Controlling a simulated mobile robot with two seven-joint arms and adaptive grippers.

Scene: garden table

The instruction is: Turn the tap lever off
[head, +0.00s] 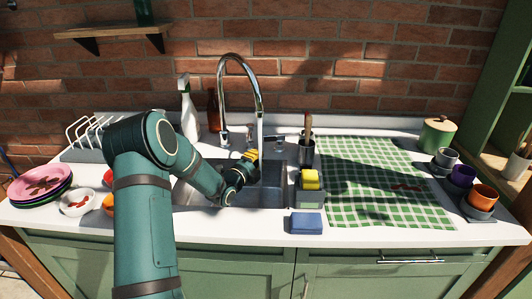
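The chrome tap (221,88) with a tall curved neck stands at the back of the sink (275,196). A pale stream of water (260,130) falls from its spout. I cannot clearly make out the tap lever among the small chrome parts by the tap's base. My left arm reaches in from the front left, and my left gripper (244,168) is over the sink, below the spout and in front of the tap. A small yellow patch shows at its tip. The gripper is dark and small here, so its opening is unclear. My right gripper is out of view.
A spray bottle (187,108) and a brown bottle (213,110) stand behind the sink. A caddy (309,197) with yellow sponges and a blue sponge (306,223) are at the sink's right. Plates (40,186) and bowls (76,203) are left; cups (483,196) are far right.

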